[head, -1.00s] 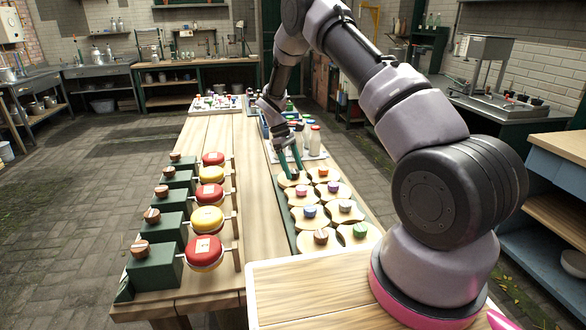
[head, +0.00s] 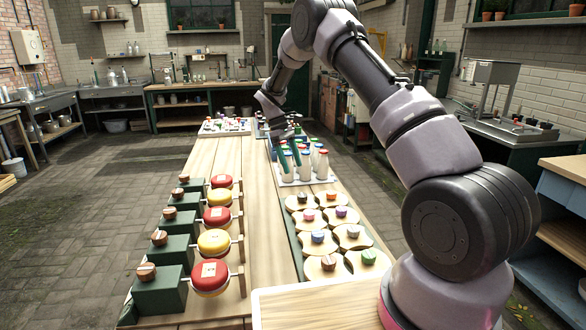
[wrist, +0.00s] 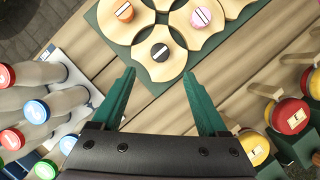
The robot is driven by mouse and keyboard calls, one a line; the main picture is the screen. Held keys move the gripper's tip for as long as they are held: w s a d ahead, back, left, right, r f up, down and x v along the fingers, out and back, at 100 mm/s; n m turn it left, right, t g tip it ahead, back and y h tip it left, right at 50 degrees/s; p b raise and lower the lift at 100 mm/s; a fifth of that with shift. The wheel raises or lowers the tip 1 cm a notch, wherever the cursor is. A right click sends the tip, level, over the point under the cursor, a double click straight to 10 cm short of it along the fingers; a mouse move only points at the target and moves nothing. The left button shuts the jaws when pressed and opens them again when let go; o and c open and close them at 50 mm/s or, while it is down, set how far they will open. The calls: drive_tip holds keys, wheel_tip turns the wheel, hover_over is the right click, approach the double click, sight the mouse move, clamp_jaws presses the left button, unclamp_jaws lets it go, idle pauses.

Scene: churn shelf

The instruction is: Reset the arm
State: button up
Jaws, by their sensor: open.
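My gripper (head: 288,156) is open and empty in the head view, raised over the long wooden table (head: 232,160) beside the white bottles. In the wrist view its two green fingers (wrist: 160,100) are spread apart with bare table and the edge of a green board between and beyond them. A black knob (wrist: 160,52) on a wooden disc lies ahead of the fingers, apart from them. The fingertips touch nothing that I can see.
Wooden discs with coloured knobs (head: 332,234) fill the table's right side. Red and yellow round pieces on green blocks (head: 178,258) line the left. White bottles (head: 305,165) with coloured caps stand close to my gripper. A white tray (head: 224,127) lies at the far end.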

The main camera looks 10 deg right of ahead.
drive_tip(key=s+d+r+m+t+y, duration=0.25)
drive_tip(key=s+r, duration=0.45)
drive_tip(key=r, duration=0.6)
drive_tip(key=s+d+r+m+t+y, duration=0.15)
drive_tip(key=s+d+r+m, duration=0.35)
drive_tip(key=r, duration=0.7)
drive_tip(key=s+r+m+t, duration=0.2)
drive_tip(key=s+t, duration=0.1)
drive_tip(key=s, duration=0.9)
drive_tip(key=s+d+r+m+t+y, duration=0.1)
drive_tip(key=s+r+m+t, duration=0.2)
drive_tip(key=s, duration=0.8)
drive_tip(key=shift+s+d+r, duration=0.25)
drive_tip(key=shift+s+r, duration=0.1)
drive_tip(key=shift+m, duration=0.25)
